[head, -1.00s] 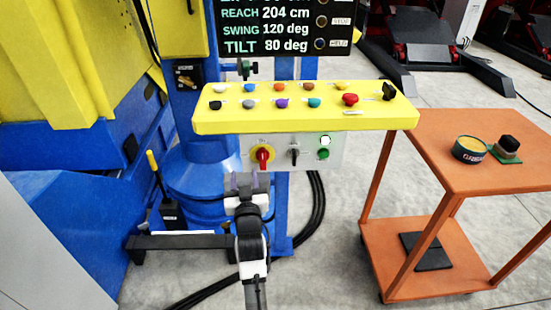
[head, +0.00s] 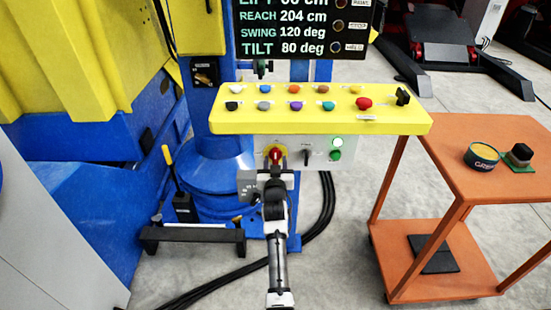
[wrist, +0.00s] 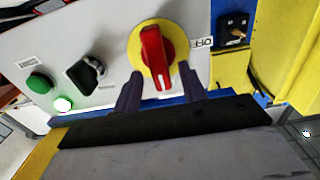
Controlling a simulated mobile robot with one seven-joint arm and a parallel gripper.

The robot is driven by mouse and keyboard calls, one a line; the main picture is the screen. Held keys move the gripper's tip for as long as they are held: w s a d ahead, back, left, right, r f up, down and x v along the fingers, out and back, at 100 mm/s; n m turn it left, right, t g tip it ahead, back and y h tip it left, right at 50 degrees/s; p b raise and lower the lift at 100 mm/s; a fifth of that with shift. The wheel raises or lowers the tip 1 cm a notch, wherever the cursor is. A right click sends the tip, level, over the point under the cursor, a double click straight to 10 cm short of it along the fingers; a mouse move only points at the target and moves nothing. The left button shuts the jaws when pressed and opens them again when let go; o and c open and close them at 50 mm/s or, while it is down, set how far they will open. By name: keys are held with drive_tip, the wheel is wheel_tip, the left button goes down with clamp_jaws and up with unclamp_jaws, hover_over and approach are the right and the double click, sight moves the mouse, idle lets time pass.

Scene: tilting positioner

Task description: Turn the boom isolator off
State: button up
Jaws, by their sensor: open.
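A red rotary handle on a yellow disc (head: 275,153) sits on the grey panel below the yellow console; I take it as the boom isolator, though no name on it is readable. In the wrist view the red handle (wrist: 154,58) stands roughly upright, with an OFF label (wrist: 201,42) to its right; the handle does not point at that label. My gripper (head: 273,169) is just below and in front of the handle. In the wrist view my gripper (wrist: 160,92) is open, its fingers either side of the handle's lower end, with nothing held.
A black selector (head: 306,155) and a lit green button (head: 337,142) above a darker green one are beside the handle. The yellow console (head: 300,122) with several buttons overhangs the panel. An orange cart (head: 440,150) stands at right. Black cables (head: 325,215) hang below.

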drive_tip(key=shift+w, duration=0.75)
clamp_jaws()
